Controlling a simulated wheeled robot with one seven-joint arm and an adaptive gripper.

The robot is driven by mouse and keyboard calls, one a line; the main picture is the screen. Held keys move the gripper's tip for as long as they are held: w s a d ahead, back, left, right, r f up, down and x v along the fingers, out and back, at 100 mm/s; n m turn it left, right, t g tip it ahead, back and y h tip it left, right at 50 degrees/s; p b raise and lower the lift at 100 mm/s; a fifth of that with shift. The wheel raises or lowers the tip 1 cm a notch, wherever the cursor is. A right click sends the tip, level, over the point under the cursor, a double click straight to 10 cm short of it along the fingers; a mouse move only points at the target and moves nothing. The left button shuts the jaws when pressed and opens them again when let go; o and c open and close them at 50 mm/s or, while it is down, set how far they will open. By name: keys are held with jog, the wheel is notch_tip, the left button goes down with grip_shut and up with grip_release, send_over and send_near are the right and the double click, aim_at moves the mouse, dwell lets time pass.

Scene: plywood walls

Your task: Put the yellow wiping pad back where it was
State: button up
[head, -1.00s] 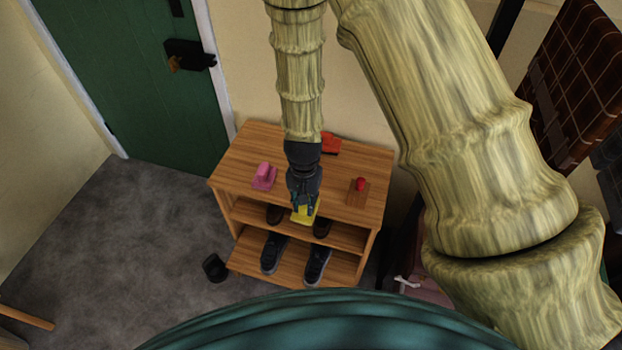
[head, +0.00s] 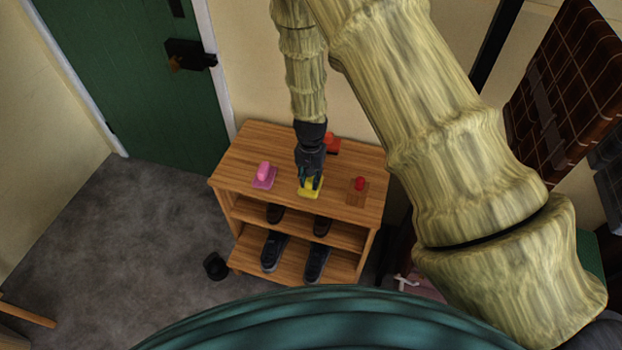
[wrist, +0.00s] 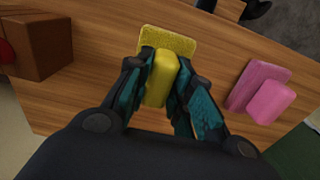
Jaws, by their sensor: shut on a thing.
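The yellow wiping pad (head: 309,192) has a flat base and a raised block handle. In the wrist view the yellow pad (wrist: 167,43) shows its textured base beyond my fingers, with the handle between them. My gripper (head: 310,181) is shut on that handle, over the front middle of the wooden shelf unit's top (head: 335,205). In the wrist view my gripper (wrist: 160,95) has a finger on each side of the handle. Whether the pad touches the top or hangs just above it I cannot tell.
A pink pad (head: 264,176) lies left of the yellow one. A small wooden block with a red knob (head: 360,184) stands to the right, and a red object (head: 332,144) lies behind. Dark shoes (head: 318,262) sit on the shelves below. A green door (head: 140,90) is at left.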

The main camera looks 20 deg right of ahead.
jog(key=shift+f, duration=0.55)
grip_shut()
jog(key=o, duration=0.9)
grip_release()
notch_tip(320, 180, up, 12)
